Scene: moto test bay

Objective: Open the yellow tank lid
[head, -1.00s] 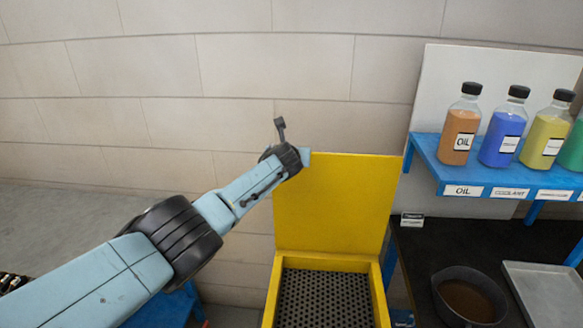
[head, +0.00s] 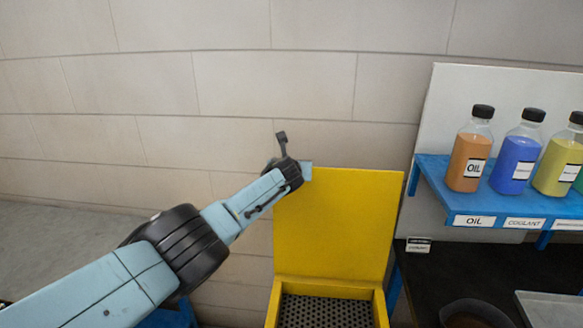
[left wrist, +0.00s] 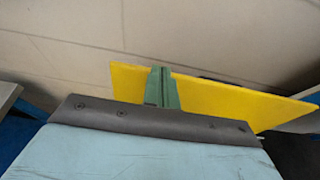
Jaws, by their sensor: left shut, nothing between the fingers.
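The yellow tank lid (head: 338,225) stands upright, hinged open at the back of the yellow tank (head: 278,304). The tank's dark perforated grate (head: 325,311) shows below it. My left gripper (head: 306,171) is at the lid's upper left corner. In the left wrist view its two green fingers (left wrist: 163,88) are together and empty, with the yellow lid (left wrist: 225,100) right beyond them. I cannot tell whether they touch it. My right gripper is not in view.
A blue shelf (head: 432,176) at the right holds bottles, among them an orange oil bottle (head: 464,165) and a blue coolant bottle (head: 512,172). Below it are a black bench (head: 445,275) and a dark pan (head: 473,312). A block wall (head: 180,80) stands behind.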

